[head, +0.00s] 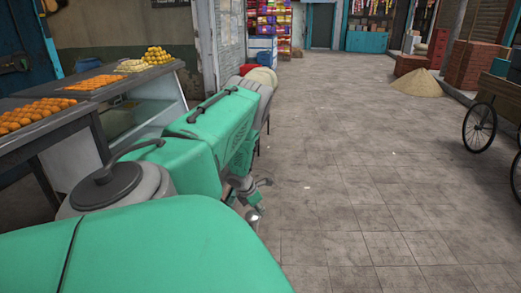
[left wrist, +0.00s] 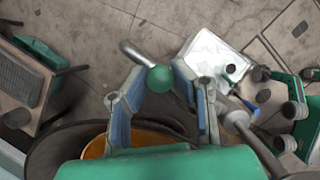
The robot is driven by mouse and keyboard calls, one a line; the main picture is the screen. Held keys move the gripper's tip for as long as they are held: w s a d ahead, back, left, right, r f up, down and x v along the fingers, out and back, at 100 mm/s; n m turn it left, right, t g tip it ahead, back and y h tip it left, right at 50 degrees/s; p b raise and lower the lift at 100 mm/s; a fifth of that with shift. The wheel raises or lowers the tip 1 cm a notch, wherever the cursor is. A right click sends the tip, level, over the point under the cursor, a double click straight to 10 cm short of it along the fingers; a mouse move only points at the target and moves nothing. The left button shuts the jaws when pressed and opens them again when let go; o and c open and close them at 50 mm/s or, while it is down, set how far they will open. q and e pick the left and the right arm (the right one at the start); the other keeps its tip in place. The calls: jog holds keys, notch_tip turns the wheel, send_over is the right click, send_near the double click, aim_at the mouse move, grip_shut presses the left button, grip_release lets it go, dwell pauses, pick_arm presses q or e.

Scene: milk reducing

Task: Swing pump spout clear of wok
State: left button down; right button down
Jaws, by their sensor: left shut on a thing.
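My left gripper (left wrist: 161,76) has its two blue-grey fingers closed around a green ball knob (left wrist: 160,80). The knob sits at the end of a bent grey metal tube, the spout (left wrist: 135,52), which reaches up and left from it. A dark round wok (left wrist: 68,150) with an orange-brown inside lies below, partly hidden by my green wrist. In the head view my left gripper (head: 258,190) shows small beyond my green arm, and what it holds is unclear there. The wok is hidden in the head view. My right gripper does not show.
A sweets counter (head: 90,95) with trays of orange balls stands at the left. Open paved floor (head: 360,190) lies to the right, with a wheeled cart (head: 480,125) at the far right. A white tray (left wrist: 210,50) lies near the gripper.

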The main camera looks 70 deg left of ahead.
pick_arm(q)
jog(key=shift+w+r, duration=0.2)
jog(key=shift+w, duration=0.25)
jog(key=c, duration=1.3)
grip_release()
jog(key=shift+c, duration=0.2)
jog(key=shift+d, duration=0.1)
jog(key=shift+s, duration=0.15)
jog(key=shift+s+r, duration=0.25)
jog(key=shift+r, duration=0.3)
jog(key=v, duration=1)
jog(key=shift+d+r, duration=0.2)
jog(key=shift+r, duration=0.2)
jog(key=shift+s, duration=0.1)
